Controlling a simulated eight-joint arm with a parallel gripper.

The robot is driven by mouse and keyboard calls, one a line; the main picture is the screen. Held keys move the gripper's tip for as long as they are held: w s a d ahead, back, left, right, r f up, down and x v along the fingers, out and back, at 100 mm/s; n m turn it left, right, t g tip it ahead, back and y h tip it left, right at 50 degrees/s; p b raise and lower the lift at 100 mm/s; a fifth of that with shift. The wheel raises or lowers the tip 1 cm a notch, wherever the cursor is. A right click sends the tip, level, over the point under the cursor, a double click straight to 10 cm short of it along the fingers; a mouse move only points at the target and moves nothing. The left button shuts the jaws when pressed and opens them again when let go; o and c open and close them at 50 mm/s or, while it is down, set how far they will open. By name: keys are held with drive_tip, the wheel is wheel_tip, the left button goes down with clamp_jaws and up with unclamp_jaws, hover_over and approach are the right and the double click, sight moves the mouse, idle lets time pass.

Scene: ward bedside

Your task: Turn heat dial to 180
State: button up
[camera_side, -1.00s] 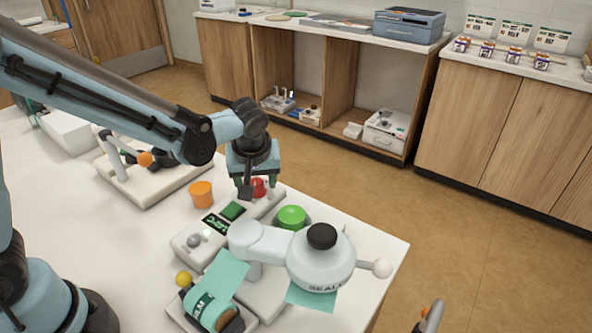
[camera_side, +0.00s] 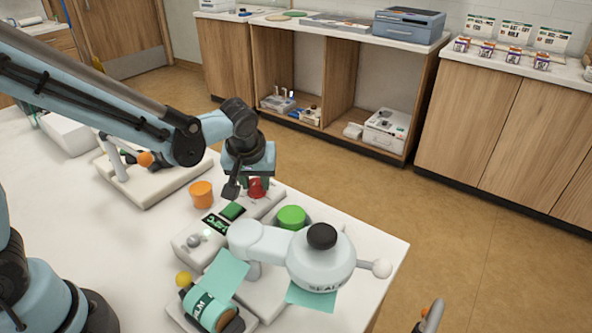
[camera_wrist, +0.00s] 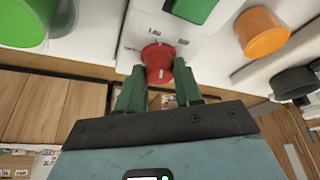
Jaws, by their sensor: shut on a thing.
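The red heat dial (camera_side: 256,188) stands at the far end of a white control box (camera_side: 187,243) on the table. In the wrist view the dial (camera_wrist: 158,62) sits between the two green fingers of my gripper (camera_wrist: 159,88). My gripper (camera_side: 249,184) is shut on the dial from above. Small printed marks (camera_wrist: 154,32) show beside the dial, one reading about 140; the others are too small or hidden to read. The dial's exact setting cannot be told.
An orange cylinder (camera_side: 201,194) stands left of the box. A green round button (camera_side: 291,217) and a pale sealer with a black knob (camera_side: 320,262) stand close on the right. A film roll (camera_side: 207,309) lies in front. A lever device (camera_side: 150,180) stands further left.

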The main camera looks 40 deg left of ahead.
drive_tip(key=m+h, duration=0.1)
drive_tip(key=m, duration=0.1)
drive_tip(key=m+h, duration=0.1)
drive_tip(key=m, duration=0.2)
drive_tip(key=shift+a+m+t, duration=0.15)
drive_tip(key=shift+m+t, duration=0.15)
drive_tip(key=m+h, duration=0.2)
drive_tip(key=m, duration=0.3)
drive_tip(key=shift+a, duration=0.15)
drive_tip(key=m+h, duration=0.1)
drive_tip(key=m, duration=0.2)
drive_tip(key=m+g+h, duration=0.1)
drive_tip(key=m, duration=0.1)
drive_tip(key=shift+a+m, duration=0.1)
drive_tip(key=shift+m, duration=0.3)
drive_tip(key=m+g, duration=0.1)
drive_tip(key=m, duration=0.1)
drive_tip(key=m+g, duration=0.1)
drive_tip(key=m, duration=0.2)
drive_tip(key=shift+w+h, duration=0.15)
drive_tip(key=shift+h, duration=0.25)
drive_tip(key=o, duration=1)
drive_tip(key=shift+o, duration=0.2)
